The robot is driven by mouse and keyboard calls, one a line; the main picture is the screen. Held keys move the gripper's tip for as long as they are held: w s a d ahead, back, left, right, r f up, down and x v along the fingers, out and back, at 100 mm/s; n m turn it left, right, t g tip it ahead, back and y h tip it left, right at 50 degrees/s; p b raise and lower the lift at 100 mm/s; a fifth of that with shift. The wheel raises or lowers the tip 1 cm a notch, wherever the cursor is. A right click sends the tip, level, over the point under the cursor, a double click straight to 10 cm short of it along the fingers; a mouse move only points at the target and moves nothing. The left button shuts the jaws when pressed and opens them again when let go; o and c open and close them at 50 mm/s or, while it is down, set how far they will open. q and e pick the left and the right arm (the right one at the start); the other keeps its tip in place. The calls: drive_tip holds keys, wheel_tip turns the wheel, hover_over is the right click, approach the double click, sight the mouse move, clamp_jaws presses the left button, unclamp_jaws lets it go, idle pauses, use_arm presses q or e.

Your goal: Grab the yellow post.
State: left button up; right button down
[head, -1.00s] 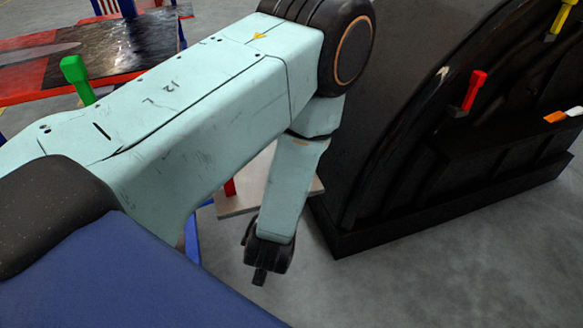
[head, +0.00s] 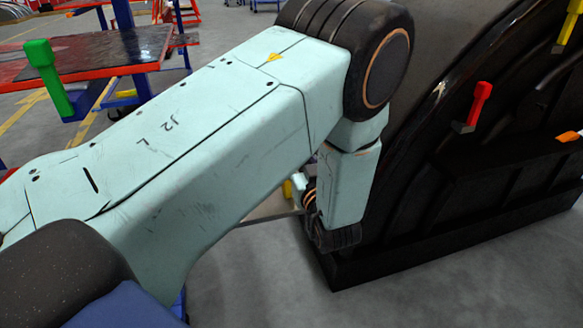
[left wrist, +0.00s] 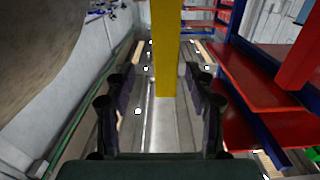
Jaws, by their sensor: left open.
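A yellow post (left wrist: 166,45) stands upright in the left wrist view, coming down from the top edge to the middle. My left gripper (left wrist: 160,85) is open and empty, with one dark finger on each side of the post's line. The post's lower end shows between and beyond the fingertips; I cannot tell the exact gap. In the head view, my left forearm and wrist hide most of the gripper. A small yellow piece (head: 288,190) shows behind the wrist, perhaps the same post. My right gripper is not in view.
A large dark nosecone (head: 450,170) fills the right, carrying a red handle (head: 474,105), an orange piece (head: 568,136) and another yellow handle (head: 567,28). A green post (head: 48,78) stands at left by a red-edged table (head: 110,70). Red shelving (left wrist: 260,95) is right in the wrist view.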

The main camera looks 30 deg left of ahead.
use_arm(q)
drive_tip(key=x, duration=0.2)
drive_tip(key=b+x, duration=0.1)
drive_tip(key=x, duration=0.1)
drive_tip(key=shift+a, duration=0.55)
drive_tip(key=shift+c, duration=0.4)
drive_tip(key=c, duration=0.4)
clamp_jaws()
